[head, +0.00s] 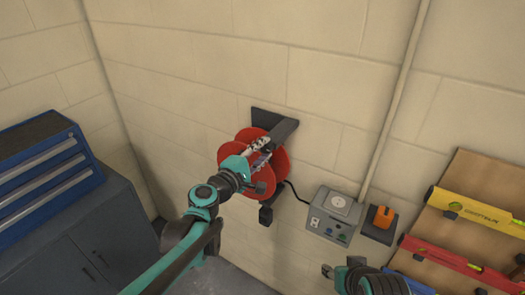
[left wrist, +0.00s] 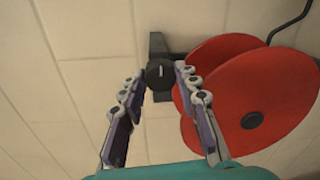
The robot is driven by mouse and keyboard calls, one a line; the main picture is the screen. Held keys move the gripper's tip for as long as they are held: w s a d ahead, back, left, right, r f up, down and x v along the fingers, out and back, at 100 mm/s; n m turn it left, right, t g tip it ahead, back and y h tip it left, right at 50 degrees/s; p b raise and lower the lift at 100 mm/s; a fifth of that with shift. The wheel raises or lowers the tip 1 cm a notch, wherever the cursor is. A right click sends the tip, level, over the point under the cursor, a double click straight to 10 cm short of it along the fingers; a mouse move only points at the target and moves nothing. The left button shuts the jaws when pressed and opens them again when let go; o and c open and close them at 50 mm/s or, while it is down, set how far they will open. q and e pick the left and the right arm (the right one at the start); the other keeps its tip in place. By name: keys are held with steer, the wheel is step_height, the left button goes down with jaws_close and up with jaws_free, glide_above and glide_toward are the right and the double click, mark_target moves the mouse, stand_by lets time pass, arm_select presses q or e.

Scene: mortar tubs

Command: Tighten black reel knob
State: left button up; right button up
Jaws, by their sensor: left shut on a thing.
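The red cable reel (head: 278,176) is mounted on the wall by a black bracket (head: 283,128); its red discs (left wrist: 265,80) fill the right of the left wrist view. The round black knob (left wrist: 160,73), with a short white mark on its face, sits beside the reel. My left gripper (left wrist: 161,77) is shut on the knob, one fingertip at each side. In the head view my left gripper (head: 260,150) reaches across the reel, and I cannot make out the knob there. My right gripper (head: 343,267) is at the bottom, partly cut off, away from the reel; its opening is unclear.
A grey socket box (head: 333,215) and an orange tool (head: 383,217) on a dark holder are on the wall right of the reel. Yellow (head: 480,213) and red (head: 460,262) levels hang on a board at right. A blue tool chest (head: 45,165) stands on a cabinet at left.

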arm_select(q)
steer(key=o, duration=1.2)
steer(key=shift+c, duration=0.2)
steer(key=v, duration=1.2)
